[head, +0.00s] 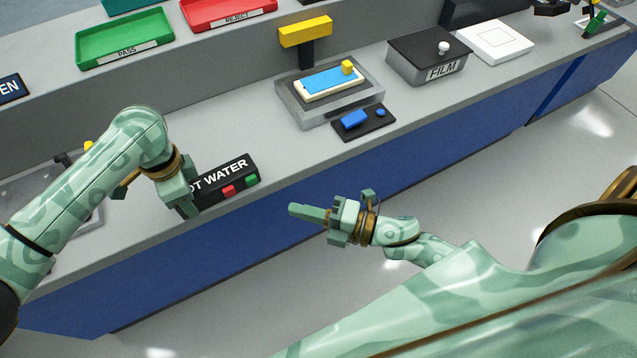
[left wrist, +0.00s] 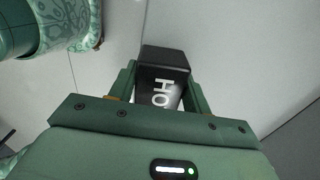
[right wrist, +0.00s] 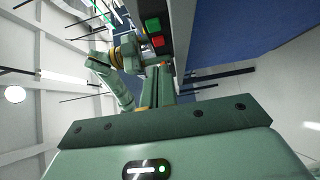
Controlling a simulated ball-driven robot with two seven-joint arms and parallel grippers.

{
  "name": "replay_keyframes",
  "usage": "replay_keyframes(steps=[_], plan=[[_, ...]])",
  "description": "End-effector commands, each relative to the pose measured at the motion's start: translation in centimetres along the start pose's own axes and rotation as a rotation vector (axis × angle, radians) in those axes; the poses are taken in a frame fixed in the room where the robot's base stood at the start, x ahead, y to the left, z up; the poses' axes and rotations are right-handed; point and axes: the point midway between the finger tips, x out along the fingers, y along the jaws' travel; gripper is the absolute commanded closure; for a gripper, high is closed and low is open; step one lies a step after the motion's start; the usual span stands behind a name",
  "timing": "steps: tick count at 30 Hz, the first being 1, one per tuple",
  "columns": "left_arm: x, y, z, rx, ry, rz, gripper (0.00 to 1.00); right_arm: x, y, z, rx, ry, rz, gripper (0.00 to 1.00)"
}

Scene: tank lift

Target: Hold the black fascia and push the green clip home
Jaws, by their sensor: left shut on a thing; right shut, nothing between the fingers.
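The black fascia (head: 240,167), lettered in white with "OT WATER" visible, is at the bench's front edge. The green clip (head: 251,180) is at its right end and the red clip (head: 229,190) is left of it. My left gripper (head: 190,207) is shut on the fascia's left end and hides the first letter; the left wrist view shows the fascia (left wrist: 165,62) between its fingers. My right gripper (head: 294,211) is shut and empty, off the bench front, right of and apart from the fascia. The right wrist view shows the green clip (right wrist: 152,24) and red clip (right wrist: 157,41) beyond its fingers. I cannot tell how far in the green clip sits.
A dark pad with blue parts (head: 363,122) and a grey fixture with a blue-topped plate (head: 330,85) stand to the right. A film box (head: 428,55) is further right. Green (head: 125,38) and red (head: 228,12) trays lie behind. Bench between fascia and pad is clear.

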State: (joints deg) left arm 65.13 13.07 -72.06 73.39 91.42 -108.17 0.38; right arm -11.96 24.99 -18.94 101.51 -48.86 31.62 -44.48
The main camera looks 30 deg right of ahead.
Motion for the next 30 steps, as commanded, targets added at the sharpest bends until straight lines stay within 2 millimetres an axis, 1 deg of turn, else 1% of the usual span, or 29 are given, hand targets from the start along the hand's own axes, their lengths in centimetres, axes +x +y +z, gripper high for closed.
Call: replay_keyframes(steps=[1,3,7,12,21,22,24,30], plan=[[0.0,0.0,0.0,0.000,0.000,0.000,0.68,-0.9,0.0,0.0,0.000,0.000,-0.003,1.00],[0.0,0.0,0.0,0.000,-0.001,-0.001,0.68,-1.9,0.0,0.0,0.001,0.000,-0.002,1.00],[0.0,0.0,0.0,-0.001,-0.001,-0.001,0.68,-3.1,0.0,0.0,0.000,0.000,0.000,1.00],[-0.1,-0.1,0.0,-0.001,-0.001,-0.001,0.68,-3.6,0.1,0.0,-0.001,0.000,0.001,1.00],[-0.1,-0.1,0.0,-0.001,0.000,-0.002,0.68,-3.5,0.0,0.0,-0.001,0.000,0.001,1.00],[-0.1,-0.1,0.0,-0.001,0.000,-0.002,0.43,-3.5,0.0,0.0,-0.001,0.000,0.001,1.00],[-0.1,-0.1,0.0,-0.001,0.000,-0.002,0.26,-3.5,0.0,0.0,-0.001,0.000,0.001,1.00],[-0.1,-0.1,0.0,-0.001,0.000,-0.001,0.26,-3.5,0.0,0.0,0.000,0.000,0.001,1.00]])
